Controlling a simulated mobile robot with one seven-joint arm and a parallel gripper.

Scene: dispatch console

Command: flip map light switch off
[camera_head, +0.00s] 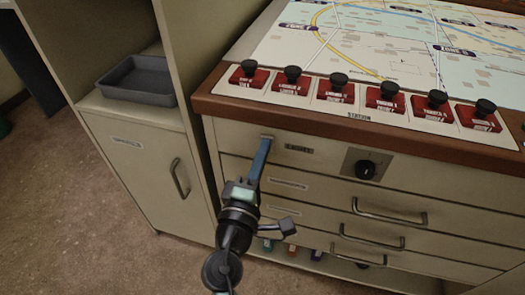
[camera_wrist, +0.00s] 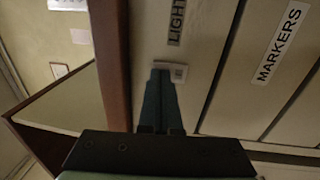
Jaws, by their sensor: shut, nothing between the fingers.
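The map light switch is a small pale plate (camera_wrist: 179,71) on the cream front panel, beside the dark "LIGHT" label (camera_wrist: 176,22). In the head view that label (camera_head: 299,149) is just right of my fingertips. My gripper (camera_head: 265,141) is shut and empty, its blue fingers pointing at the panel just under the wooden edge. In the wrist view the fingertips (camera_wrist: 160,74) overlap the left part of the switch plate. I cannot tell whether they touch it. The fingers hide part of the switch, so its position is unclear.
A black knob (camera_head: 365,169) on a metal plate is to the right. Drawers with bar handles (camera_head: 390,217) lie below. The brown tabletop edge (camera_head: 300,117) juts above, with several red station blocks (camera_head: 334,90) and a map. A grey tray (camera_head: 137,80) sits on the left shelf.

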